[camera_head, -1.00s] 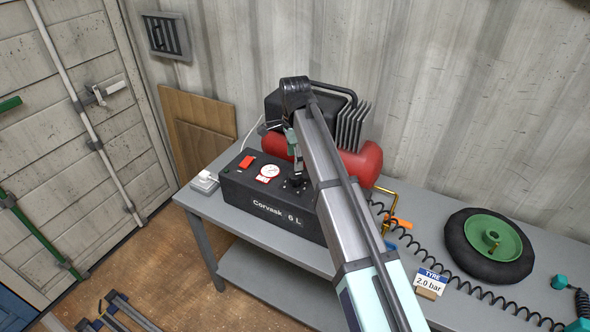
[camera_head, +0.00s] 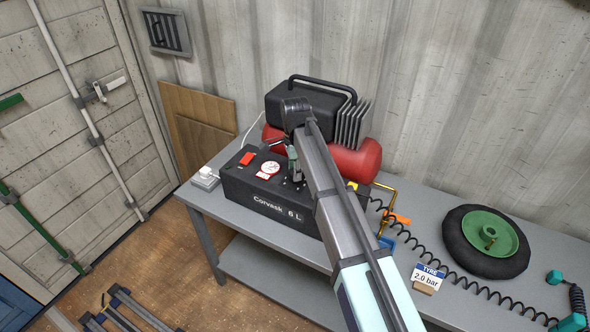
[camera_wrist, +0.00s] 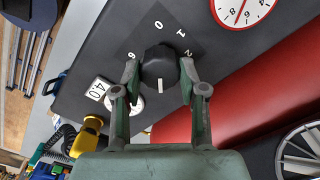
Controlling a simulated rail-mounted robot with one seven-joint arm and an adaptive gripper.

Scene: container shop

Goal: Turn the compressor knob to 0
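The compressor (camera_head: 232,188) is a black box marked "Corvask 6 L" on the bench. Its knob (camera_wrist: 160,62) is dark and round, with a white mark at the lower edge in the wrist view, on the side away from the 0 (camera_wrist: 158,25). The printed 1, 2 and 6 also show around it. My gripper (camera_wrist: 160,72) has one finger on each side of the knob, and the fingertips appear to press against its sides. In the head view my gripper (camera_head: 296,172) is over the panel's right part, and my arm hides some of the panel.
A white gauge (camera_head: 271,168) and a red switch (camera_head: 248,159) sit left of the knob. The red tank (camera_head: 355,163) lies behind.

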